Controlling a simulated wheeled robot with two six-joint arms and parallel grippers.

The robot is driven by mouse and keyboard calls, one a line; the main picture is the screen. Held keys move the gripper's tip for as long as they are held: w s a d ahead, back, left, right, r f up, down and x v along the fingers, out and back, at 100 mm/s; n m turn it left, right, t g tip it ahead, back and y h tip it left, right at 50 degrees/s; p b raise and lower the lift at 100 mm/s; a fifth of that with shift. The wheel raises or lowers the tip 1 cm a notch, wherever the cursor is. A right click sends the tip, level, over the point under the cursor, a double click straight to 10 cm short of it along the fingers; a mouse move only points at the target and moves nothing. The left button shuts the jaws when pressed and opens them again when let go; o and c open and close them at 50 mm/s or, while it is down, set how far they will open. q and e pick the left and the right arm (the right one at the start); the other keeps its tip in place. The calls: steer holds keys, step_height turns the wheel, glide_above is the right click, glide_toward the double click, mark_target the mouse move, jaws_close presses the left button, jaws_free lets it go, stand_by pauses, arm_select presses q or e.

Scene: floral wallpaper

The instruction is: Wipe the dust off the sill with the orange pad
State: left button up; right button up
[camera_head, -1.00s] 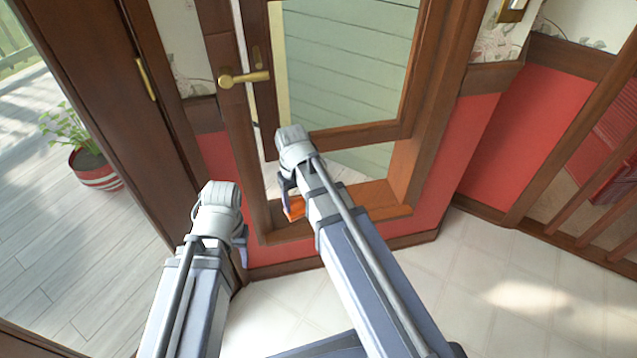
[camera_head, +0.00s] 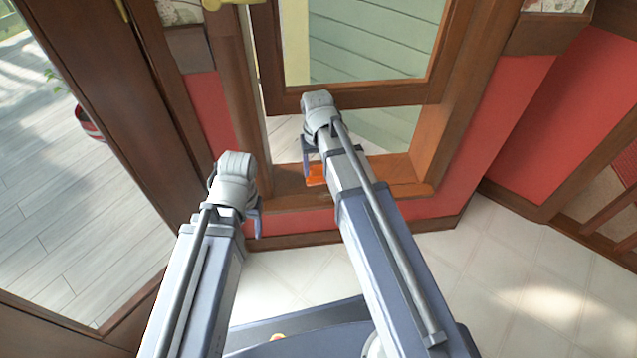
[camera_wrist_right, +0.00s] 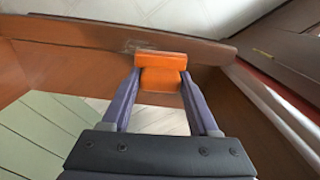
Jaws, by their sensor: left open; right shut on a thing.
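My right gripper (camera_head: 309,172) is shut on the orange pad (camera_head: 316,175) at the wooden window sill (camera_head: 405,190). In the right wrist view the pad (camera_wrist_right: 160,72) sits between both fingers, over the sill (camera_wrist_right: 60,54). I cannot tell whether it presses on the wood. A pale greyish dust patch (camera_wrist_right: 133,46) shows on the sill beside the pad's upper left edge. Dust under the pad is hidden. My left gripper (camera_head: 256,218) is open and empty, left of the pad and in front of the window wall; its fingers are partly hidden by its wrist.
The window frame (camera_head: 440,130) stands close around the right gripper. A brown door frame (camera_head: 130,130) is at the left, with a plant pot (camera_head: 88,123) on the decking beyond. A wooden railing (camera_head: 590,180) is at the right. The tiled floor (camera_head: 500,270) is clear.

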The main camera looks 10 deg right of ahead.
arm_select(q)
steer(key=shift+f+b, duration=0.5)
steer(key=shift+f, duration=0.55)
arm_select(e)
steer(key=shift+w+d+f, duration=0.1)
steer(key=shift+w+f, duration=0.05)
steer(key=shift+f, duration=0.4)
steer(key=shift+w+d+f, duration=0.1)
steer(key=shift+f, duration=0.45)
